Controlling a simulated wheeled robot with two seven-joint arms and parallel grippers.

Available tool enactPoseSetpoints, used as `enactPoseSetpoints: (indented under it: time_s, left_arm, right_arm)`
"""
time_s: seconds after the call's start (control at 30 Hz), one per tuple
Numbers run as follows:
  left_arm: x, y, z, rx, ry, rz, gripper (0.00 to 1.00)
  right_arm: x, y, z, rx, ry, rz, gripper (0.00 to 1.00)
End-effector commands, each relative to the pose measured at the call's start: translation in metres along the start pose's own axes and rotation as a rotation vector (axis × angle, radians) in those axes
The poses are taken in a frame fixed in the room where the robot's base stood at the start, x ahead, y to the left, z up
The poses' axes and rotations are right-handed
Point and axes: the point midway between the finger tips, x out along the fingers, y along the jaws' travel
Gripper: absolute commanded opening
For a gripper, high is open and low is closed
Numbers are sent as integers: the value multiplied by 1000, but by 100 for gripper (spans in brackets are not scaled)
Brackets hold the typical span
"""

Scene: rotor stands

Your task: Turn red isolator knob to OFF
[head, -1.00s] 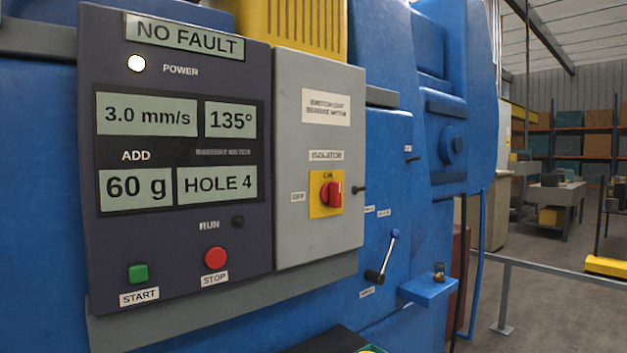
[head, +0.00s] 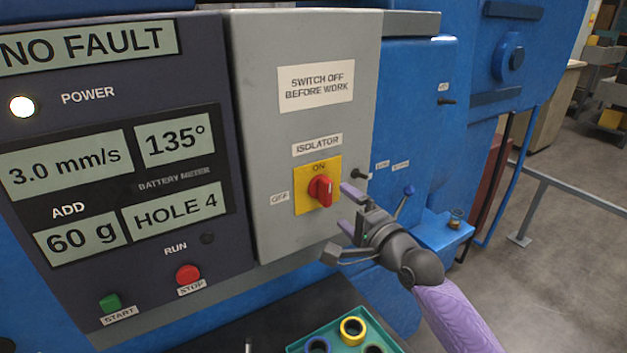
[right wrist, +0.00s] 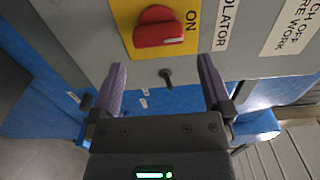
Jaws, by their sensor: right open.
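The red isolator knob (head: 320,190) sits on a yellow plate (head: 300,203) on the grey isolator box. My right gripper (head: 345,208) is open and empty, just right of and slightly below the knob in the head view. Its two purple fingers (right wrist: 162,70) are apart, and I see no contact with the knob. My left gripper is out of view.
A small dark peg (head: 358,174) sticks out of the box edge beside the knob. The display panel (head: 120,185) with green start and red stop buttons is at left. A teal tray (head: 300,346) with coloured rings is below. A grey railing (head: 570,190) is at right.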

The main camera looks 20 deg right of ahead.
Motion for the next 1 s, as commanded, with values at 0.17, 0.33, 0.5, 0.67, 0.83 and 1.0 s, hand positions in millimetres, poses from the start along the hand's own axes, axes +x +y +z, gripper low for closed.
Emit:
enactPoseSetpoints:
  time_s: [0.17,0.33,0.5,0.67,0.83,1.0]
  left_arm:
    - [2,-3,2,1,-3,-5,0]
    - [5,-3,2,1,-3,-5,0]
    - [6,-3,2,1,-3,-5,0]
    - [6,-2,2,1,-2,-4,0]
    - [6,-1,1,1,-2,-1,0]
    - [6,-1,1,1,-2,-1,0]
  right_arm:
    - [40,1,0,-2,1,-1,100]
    - [62,2,0,-2,1,0,100]
    - [71,2,0,-3,1,3,100]
    - [72,2,0,-3,1,3,100]
    - [72,2,0,-4,1,3,81]
    - [71,2,0,-4,1,3,45]
